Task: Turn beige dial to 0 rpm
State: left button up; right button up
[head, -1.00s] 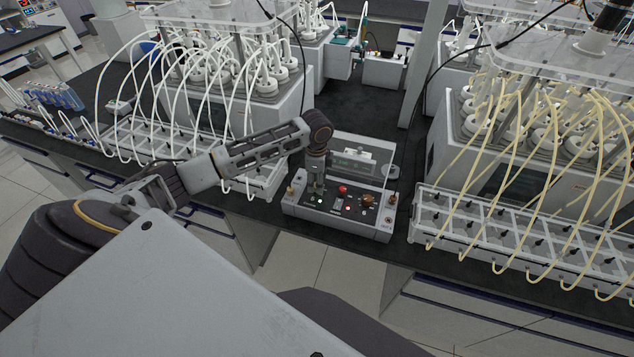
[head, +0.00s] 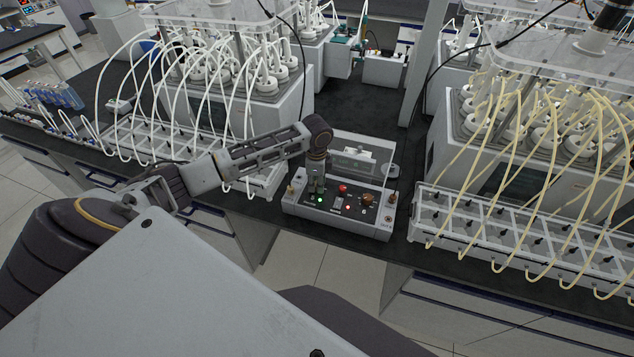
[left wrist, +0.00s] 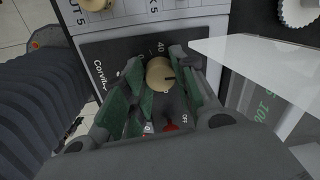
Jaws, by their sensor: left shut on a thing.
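The beige dial (left wrist: 159,74) shows in the left wrist view, round, with a dark pointer mark on its right side. It sits on a dark panel with printed numbers, "40" among them, near its top right. My left gripper (left wrist: 158,66) is shut on the dial, with one green-padded finger on each side. In the head view my left gripper (head: 317,186) reaches down onto the left part of the control box's panel and hides the dial there. The control box (head: 338,228) is light grey with a dark sloped panel. My right gripper is not in view.
A red button (head: 343,188) and a brown knob (head: 367,199) sit right of my gripper. Tube-laden reactor racks flank the box, the left one (head: 262,183) close to my arm.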

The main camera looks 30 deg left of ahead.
pick_arm(q)
jog(key=shift+n, duration=0.4)
jog(key=n, duration=1.1)
jog(key=shift+w+g, duration=0.1)
jog(key=shift+g, duration=0.2)
jog(key=n, duration=0.6)
jog(key=shift+d, duration=0.1)
jog(key=n, duration=0.5)
dwell(0.3)
jog(key=o, duration=1.1)
jog(key=shift+c, duration=0.2)
